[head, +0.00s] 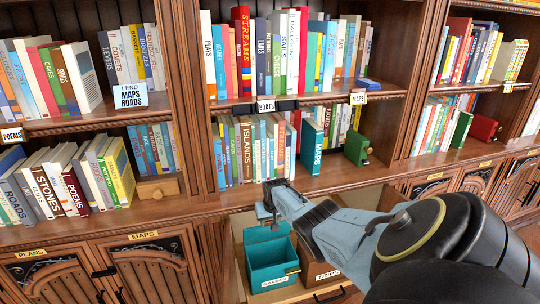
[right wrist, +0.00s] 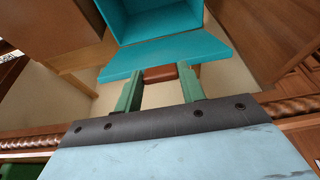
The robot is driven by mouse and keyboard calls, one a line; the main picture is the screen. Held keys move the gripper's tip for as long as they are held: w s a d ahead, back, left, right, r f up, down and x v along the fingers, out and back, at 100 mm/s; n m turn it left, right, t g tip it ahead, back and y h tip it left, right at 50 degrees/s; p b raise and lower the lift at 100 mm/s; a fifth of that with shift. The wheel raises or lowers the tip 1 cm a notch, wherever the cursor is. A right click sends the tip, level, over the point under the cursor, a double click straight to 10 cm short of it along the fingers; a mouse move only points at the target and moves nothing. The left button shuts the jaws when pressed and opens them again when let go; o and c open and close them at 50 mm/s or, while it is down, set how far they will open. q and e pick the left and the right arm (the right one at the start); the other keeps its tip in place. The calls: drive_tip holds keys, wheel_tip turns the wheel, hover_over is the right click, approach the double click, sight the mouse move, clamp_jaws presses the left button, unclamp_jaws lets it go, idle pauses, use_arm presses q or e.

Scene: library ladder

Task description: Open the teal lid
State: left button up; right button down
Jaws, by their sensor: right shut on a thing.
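The teal box (head: 272,277) sits low in the open bay below the counter, with a label on its front. Its teal lid (head: 262,233) stands raised at the back, and the box's inside shows. In the right wrist view the lid (right wrist: 165,58) lies close ahead of my gripper, with the open box (right wrist: 165,18) beyond it. My right gripper (head: 267,216) reaches down over the counter edge. In the right wrist view its green fingers (right wrist: 160,82) are shut on the lid's brown tab (right wrist: 160,73). My left gripper is not in view.
A brown labelled box (head: 317,272) stands right of the teal box. The counter edge (head: 225,201) runs above the bay, close to my right gripper. Carved cupboard doors (head: 150,265) flank it at left. Bookshelves fill the wall above; a green box (head: 357,147) stands on the counter.

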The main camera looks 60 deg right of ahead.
drive_tip(key=shift+w+r, duration=0.1)
drive_tip(key=shift+r, duration=0.05)
idle(0.5)
drive_tip(key=c, duration=0.8)
unclamp_jaws()
drive_tip(key=shift+c, duration=0.2)
drive_tip(key=shift+s+a+r+p, duration=0.1)
drive_tip(key=shift+s+r+p, duration=0.15)
drive_tip(key=shift+r+p, duration=0.3)
drive_tip(key=p+v, duration=0.6)
drive_tip(key=v, duration=0.6)
